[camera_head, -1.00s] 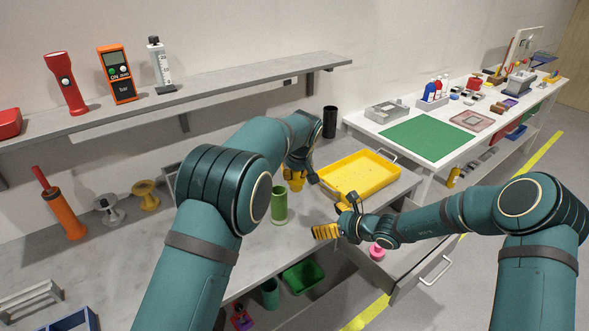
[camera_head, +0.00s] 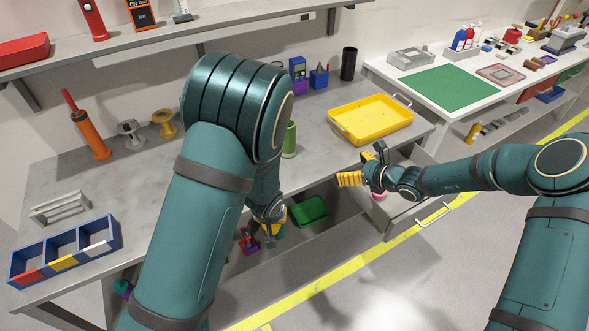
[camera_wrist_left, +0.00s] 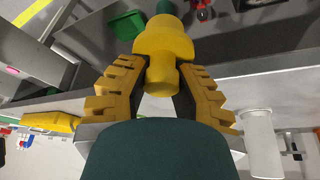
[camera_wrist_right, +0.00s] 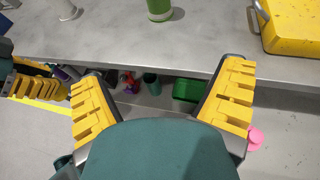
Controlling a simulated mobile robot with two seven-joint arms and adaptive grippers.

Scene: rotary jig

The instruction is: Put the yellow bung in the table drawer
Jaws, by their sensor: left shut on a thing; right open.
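My left gripper (camera_wrist_left: 163,68) is shut on the yellow bung (camera_wrist_left: 163,42), a stepped round plug, in the left wrist view. In the head view my left gripper (camera_head: 271,222) hangs low beyond the table's front edge, partly hidden by my arm. My right gripper (camera_head: 362,166) is open and empty in front of the table; its spread fingers also show in the right wrist view (camera_wrist_right: 163,76). The table drawer (camera_head: 408,222) stands pulled out at the table's right end, right of and below my right gripper. A pink object (camera_head: 379,196) shows in it.
A yellow tray (camera_head: 372,120) and a green cylinder (camera_head: 289,140) stand on the table. A blue divided box (camera_head: 64,250) is at its left front. A green bin (camera_head: 310,211) sits below the tabletop. Floor in front is clear.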

